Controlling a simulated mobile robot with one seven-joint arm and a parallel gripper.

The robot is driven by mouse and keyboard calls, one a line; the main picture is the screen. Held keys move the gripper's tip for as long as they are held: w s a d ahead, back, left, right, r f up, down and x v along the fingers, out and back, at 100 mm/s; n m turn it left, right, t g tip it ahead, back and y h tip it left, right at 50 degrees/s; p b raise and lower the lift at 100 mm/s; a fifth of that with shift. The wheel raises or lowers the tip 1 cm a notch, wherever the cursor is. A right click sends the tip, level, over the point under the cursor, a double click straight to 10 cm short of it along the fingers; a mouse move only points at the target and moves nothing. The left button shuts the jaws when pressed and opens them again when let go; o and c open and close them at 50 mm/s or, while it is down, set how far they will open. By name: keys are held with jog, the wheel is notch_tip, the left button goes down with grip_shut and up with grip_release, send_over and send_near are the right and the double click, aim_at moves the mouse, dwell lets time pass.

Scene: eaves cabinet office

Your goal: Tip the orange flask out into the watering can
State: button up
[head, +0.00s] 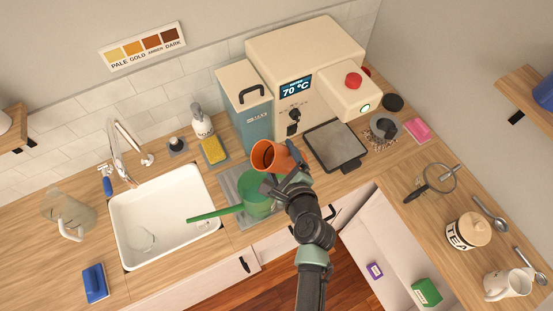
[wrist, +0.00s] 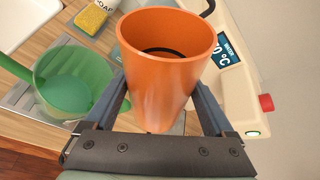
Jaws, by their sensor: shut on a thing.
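The orange flask (head: 270,157) is held in my gripper (head: 294,182), above the counter and beside the watering can. In the wrist view the flask (wrist: 165,90) stands between the two fingers of my gripper (wrist: 165,105), with its open mouth facing up toward the camera. A dark ring shows inside it; I cannot tell what it contains. The green watering can (head: 256,200) stands on a grey mat by the sink, its long spout pointing left over the basin. In the wrist view the can (wrist: 75,80) is left of the flask. My gripper partly hides the can's right side.
A white sink (head: 165,215) lies left of the can. The beige machine (head: 305,65) and a teal canister (head: 246,105) stand behind the flask. A dark tray (head: 335,146) is to the right. An open drawer (head: 385,245) is at lower right.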

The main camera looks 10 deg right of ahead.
jog(key=n+h+b, duration=0.1)
jog(key=f+n+t+h+b, duration=0.1)
jog(key=n, duration=0.1)
jog(key=shift+w+d+f, duration=0.1)
jog(key=shift+d+f, duration=0.1)
jog(key=shift+d, duration=0.1)
jog(key=shift+a+f+n+t+h+b, duration=0.15)
jog(key=shift+f+n+t+h+b, duration=0.15)
jog(key=shift+f+n+h+b, duration=0.6)
jog(key=shift+a+f+n+t+b, duration=0.2)
jog(key=shift+n+t+b, duration=0.3)
jog(key=shift+n+b, duration=0.4)
jog(key=shift+a+r+n+h+p, duration=0.2)
jog(key=shift+r+n+h+p, duration=0.1)
jog(key=shift+r+n+p, duration=0.3)
jog(key=shift+s+a+r+n+t+h, duration=0.3)
jog(key=shift+a+r+n+t, duration=0.4)
jog(key=shift+n, duration=0.5)
jog(key=shift+w, duration=0.1)
